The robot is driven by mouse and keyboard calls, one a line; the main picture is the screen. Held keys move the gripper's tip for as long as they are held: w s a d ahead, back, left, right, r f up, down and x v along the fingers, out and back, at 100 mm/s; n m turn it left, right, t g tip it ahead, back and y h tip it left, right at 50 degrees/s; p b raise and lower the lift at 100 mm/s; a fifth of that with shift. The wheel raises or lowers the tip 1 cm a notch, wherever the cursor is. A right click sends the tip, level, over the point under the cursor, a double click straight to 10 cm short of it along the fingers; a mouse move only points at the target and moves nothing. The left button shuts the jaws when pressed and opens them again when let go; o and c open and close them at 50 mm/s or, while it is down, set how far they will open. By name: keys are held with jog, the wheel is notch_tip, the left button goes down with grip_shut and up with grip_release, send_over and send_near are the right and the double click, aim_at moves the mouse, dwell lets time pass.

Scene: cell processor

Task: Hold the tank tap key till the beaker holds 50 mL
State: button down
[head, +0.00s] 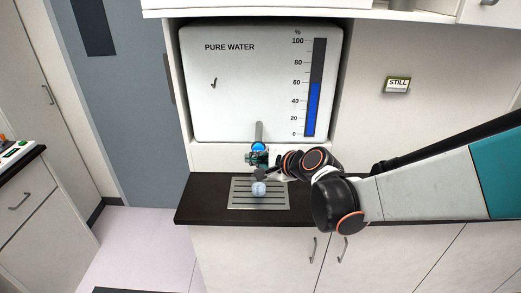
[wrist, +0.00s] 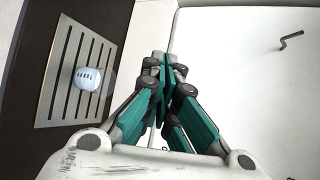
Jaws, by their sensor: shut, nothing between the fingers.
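The pure water tank (head: 225,95) is a white panel with a blue level bar near 60%. It also shows in the wrist view (wrist: 240,80). Its grey tap (head: 259,130) has a bright blue part, likely the key (head: 259,147), just above my gripper (head: 257,160). The small beaker (head: 258,189) stands on the drip grate below; in the wrist view the beaker (wrist: 88,77) shows dark marks, too small to read. My gripper's teal fingers (wrist: 160,65) are shut and empty, close to the tap. Contact with the key is hidden, and I cannot make out a water stream.
The slotted drip grate (head: 238,203) lies in the dark counter (head: 195,207). A small hook (head: 214,83) sticks out of the tank face. A sign reading STILL (head: 397,84) is on the wall at right. The counter left of the grate is bare.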

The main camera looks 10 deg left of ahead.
jog(key=shift+w, duration=0.1)
dwell(0.4)
jog(key=shift+w+a, duration=0.1)
jog(key=shift+w, duration=0.2)
jog(key=shift+w+a, duration=0.15)
jog(key=shift+w, duration=0.4)
dwell(0.8)
jog(key=shift+s, duration=0.1)
dwell(0.5)
jog(key=shift+s+d, duration=0.25)
jog(key=shift+s, duration=0.6)
